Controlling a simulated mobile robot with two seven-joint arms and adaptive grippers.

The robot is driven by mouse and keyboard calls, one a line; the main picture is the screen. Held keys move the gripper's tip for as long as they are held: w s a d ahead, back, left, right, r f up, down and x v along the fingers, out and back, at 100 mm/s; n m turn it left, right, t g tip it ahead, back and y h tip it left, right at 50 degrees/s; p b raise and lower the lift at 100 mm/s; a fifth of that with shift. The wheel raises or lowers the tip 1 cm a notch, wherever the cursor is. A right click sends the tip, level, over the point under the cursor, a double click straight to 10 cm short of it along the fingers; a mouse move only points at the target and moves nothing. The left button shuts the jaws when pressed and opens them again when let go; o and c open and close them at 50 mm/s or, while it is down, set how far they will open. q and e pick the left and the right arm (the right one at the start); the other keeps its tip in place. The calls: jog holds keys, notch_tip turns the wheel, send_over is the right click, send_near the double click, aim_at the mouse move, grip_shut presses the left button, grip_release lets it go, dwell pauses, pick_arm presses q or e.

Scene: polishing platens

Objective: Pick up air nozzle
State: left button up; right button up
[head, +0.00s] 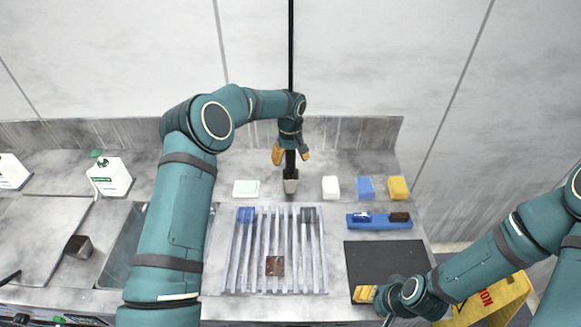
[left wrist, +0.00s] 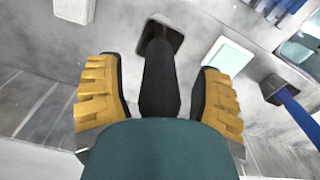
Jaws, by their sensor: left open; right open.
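The air nozzle, a black rod-like body (head: 290,166), stands upright in a small grey square holder (head: 291,186) at the back of the counter. A black hose or line (head: 291,45) runs up from behind my left gripper. My left gripper (head: 290,154) is open and points down with one finger on each side of the nozzle. In the left wrist view, the black nozzle (left wrist: 159,85) lies between the two yellow fingers, with gaps on both sides; its lower end enters the dark holder (left wrist: 162,32). My right gripper (head: 365,293) is at the front right, over the black mat's edge.
White (head: 330,188), blue (head: 365,188) and yellow (head: 397,188) blocks sit right of the holder, and a pale green-topped block (head: 246,188) sits left. A slotted rack (head: 236,280), blue tray (head: 380,224) and black mat (head: 390,262) lie in front.

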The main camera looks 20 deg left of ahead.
pick_arm(q)
jog(key=shift+f, duration=0.55)
pick_arm(e)
jog(key=shift+f, duration=0.25)
pick_arm(q)
jog(key=shift+r, duration=0.1)
jog(key=shift+c, duration=0.8)
grip_shut()
jog(key=shift+r, duration=0.15)
pick_arm(e)
jog(key=shift+r, duration=0.15)
